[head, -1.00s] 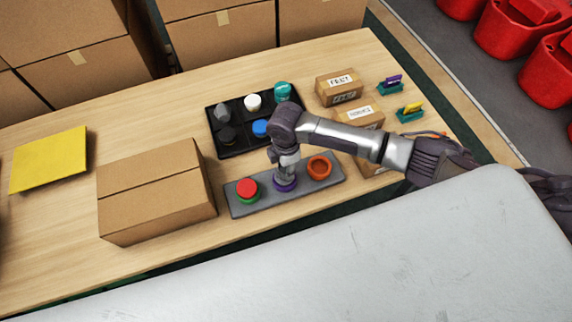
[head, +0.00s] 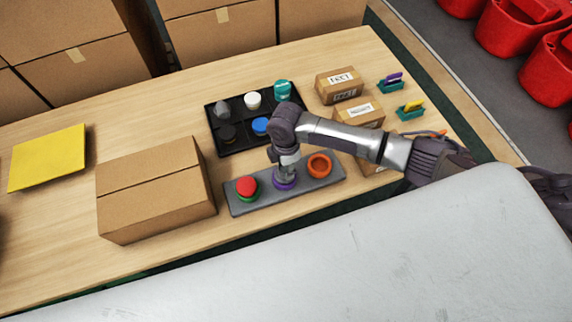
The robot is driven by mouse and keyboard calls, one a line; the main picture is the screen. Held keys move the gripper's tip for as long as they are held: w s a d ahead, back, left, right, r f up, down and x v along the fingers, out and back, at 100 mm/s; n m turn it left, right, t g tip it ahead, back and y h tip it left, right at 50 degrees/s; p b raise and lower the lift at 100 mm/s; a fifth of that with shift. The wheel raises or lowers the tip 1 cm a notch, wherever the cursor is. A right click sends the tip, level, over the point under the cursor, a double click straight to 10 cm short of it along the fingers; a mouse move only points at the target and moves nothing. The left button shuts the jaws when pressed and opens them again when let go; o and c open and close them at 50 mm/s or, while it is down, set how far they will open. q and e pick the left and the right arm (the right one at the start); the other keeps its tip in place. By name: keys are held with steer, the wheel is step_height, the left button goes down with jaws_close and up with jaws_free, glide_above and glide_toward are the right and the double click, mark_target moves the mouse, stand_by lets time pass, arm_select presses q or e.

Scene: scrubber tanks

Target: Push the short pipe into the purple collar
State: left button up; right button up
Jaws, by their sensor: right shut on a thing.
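The purple collar (head: 285,184) is the middle one of three collars on a grey plate (head: 262,200). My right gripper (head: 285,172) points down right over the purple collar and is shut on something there. The short pipe is not clearly visible; the gripper and its wrist hide what it holds and the inside of the collar. I cannot tell how deep anything sits in the collar. My left gripper is not in view.
A black tray (head: 240,147) with several pieces stands behind. A cardboard box (head: 155,190) is left, and small labelled boxes (head: 339,84) are at right.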

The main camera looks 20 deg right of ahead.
steer(key=o, duration=1.2)
steer(key=o, duration=0.6)
steer(key=shift+o, duration=0.2)
step_height(320, 180, up, 7)
steer(key=p, duration=0.7)
steer(key=shift+p, duration=0.35)
